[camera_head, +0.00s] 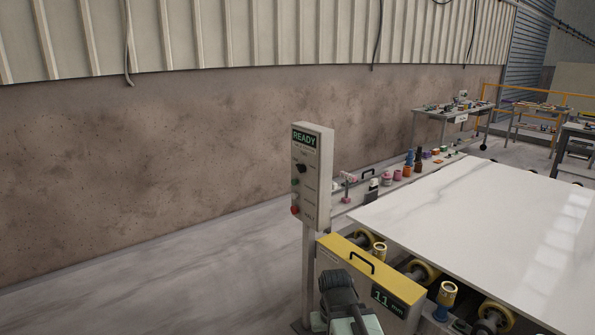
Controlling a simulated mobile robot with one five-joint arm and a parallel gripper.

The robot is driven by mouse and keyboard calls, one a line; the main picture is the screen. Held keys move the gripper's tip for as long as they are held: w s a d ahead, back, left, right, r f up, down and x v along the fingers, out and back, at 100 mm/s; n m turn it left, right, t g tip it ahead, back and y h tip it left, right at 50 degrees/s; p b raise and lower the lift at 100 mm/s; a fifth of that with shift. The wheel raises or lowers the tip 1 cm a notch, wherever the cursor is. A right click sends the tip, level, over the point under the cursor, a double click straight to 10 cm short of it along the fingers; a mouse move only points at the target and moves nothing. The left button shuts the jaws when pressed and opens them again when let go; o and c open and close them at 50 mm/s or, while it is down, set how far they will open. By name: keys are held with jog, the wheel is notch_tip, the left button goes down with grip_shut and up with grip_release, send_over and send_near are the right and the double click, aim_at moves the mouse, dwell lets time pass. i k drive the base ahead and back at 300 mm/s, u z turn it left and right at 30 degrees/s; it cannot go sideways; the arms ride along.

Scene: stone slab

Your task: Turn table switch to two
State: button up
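A grey control box (318,180) stands on a post left of the stone table. Its small screen (304,139) reads READY in green. Below the screen is a black rotary switch (302,168). The marks around the switch are too small to read, so I cannot tell its setting. A green button (295,182) and a red button (295,210) sit lower on the same face. I see no gripper fingers at the switch or elsewhere in the view.
A white stone slab (470,215) lies on a roller table right of the box. A yellow-topped unit (345,257) showing 11 mm stands in front. A dark ribbed shape (338,290) is at the bottom edge. Floor (180,275) left of the post is clear.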

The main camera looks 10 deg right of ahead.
aim_at(301, 169)
jog(key=u, duration=0.1)
jog(key=k, duration=0.8)
jog(key=z, duration=0.2)
jog(key=i, duration=0.8)
jog(key=u, duration=0.4)
jog(key=i, duration=2)
jog(key=u, duration=1.8)
